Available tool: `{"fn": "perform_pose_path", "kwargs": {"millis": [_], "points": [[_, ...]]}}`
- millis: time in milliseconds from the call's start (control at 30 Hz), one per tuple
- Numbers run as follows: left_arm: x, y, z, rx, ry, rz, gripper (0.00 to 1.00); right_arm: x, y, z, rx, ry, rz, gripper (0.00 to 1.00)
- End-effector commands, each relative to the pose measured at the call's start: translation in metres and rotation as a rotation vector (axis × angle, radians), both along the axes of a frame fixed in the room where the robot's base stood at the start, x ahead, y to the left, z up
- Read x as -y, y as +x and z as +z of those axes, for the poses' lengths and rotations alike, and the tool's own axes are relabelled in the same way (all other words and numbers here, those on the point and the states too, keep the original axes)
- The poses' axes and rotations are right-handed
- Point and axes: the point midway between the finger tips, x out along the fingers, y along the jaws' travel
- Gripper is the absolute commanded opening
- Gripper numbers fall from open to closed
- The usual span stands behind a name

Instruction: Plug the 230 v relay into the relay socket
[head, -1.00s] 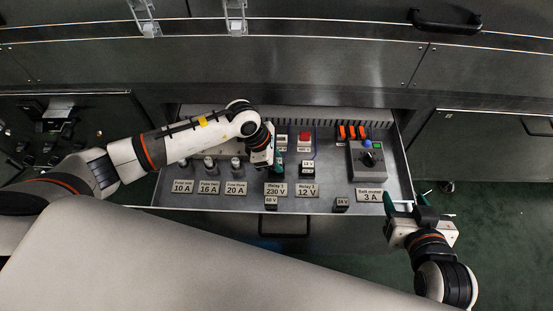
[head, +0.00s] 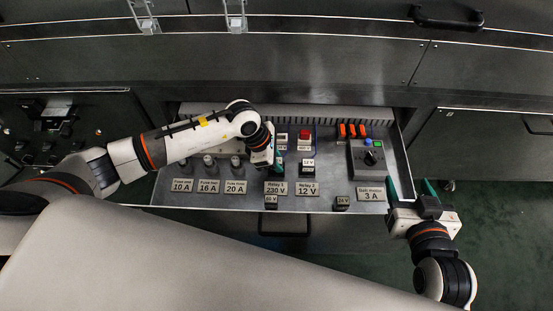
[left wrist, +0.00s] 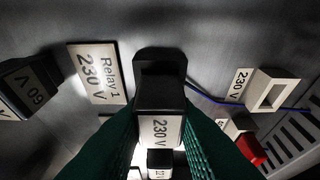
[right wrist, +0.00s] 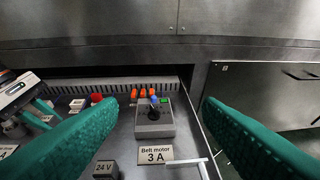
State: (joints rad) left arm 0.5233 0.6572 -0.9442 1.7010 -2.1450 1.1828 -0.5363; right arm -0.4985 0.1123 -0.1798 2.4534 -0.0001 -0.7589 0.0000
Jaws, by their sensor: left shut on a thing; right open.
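The 230 V relay (left wrist: 159,130), a black block with a white label, sits between the green fingers of my left gripper (left wrist: 160,112), which is shut on it. In the left wrist view it lines up over a black relay socket (left wrist: 158,64) beside the "Relay 1 230 V" plate (left wrist: 97,73). I cannot tell whether the relay touches or sits in the socket. In the head view my left gripper (head: 275,163) is above the Relay 1 plate (head: 276,188) and hides the relay. My right gripper (head: 409,190) is open and empty at the drawer's front right corner.
The open drawer (head: 225,202) also holds a 12 V relay (head: 308,166), loose 60 V (head: 271,202) and 24 V (head: 341,203) relays, several fuse holders, a red button (head: 304,138) and a grey belt motor switch box (head: 367,160). Cabinet fronts stand behind.

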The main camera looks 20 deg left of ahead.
Motion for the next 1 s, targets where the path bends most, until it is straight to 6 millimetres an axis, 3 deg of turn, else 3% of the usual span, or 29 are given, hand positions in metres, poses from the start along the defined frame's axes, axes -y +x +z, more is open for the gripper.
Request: {"fn": "perform_pose_path", "kwargs": {"millis": [567, 600, 733, 1000], "points": [[0.000, 0.000, -0.005, 0.000, 0.000, 0.000, 0.02, -0.003, 0.005, 0.010, 0.078, 0.020, 0.005, 0.60], [0.000, 0.000, -0.005, 0.000, 0.000, 0.000, 0.26, -0.004, 0.005, 0.011, 0.084, 0.021, 0.005, 0.60], [0.000, 0.000, -0.005, 0.000, 0.000, 0.000, 0.47, -0.004, 0.005, 0.011, 0.085, 0.020, 0.007, 0.60], [0.000, 0.000, -0.005, 0.000, 0.001, 0.000, 0.49, -0.004, 0.005, 0.011, 0.082, 0.020, 0.007, 0.60]]}}
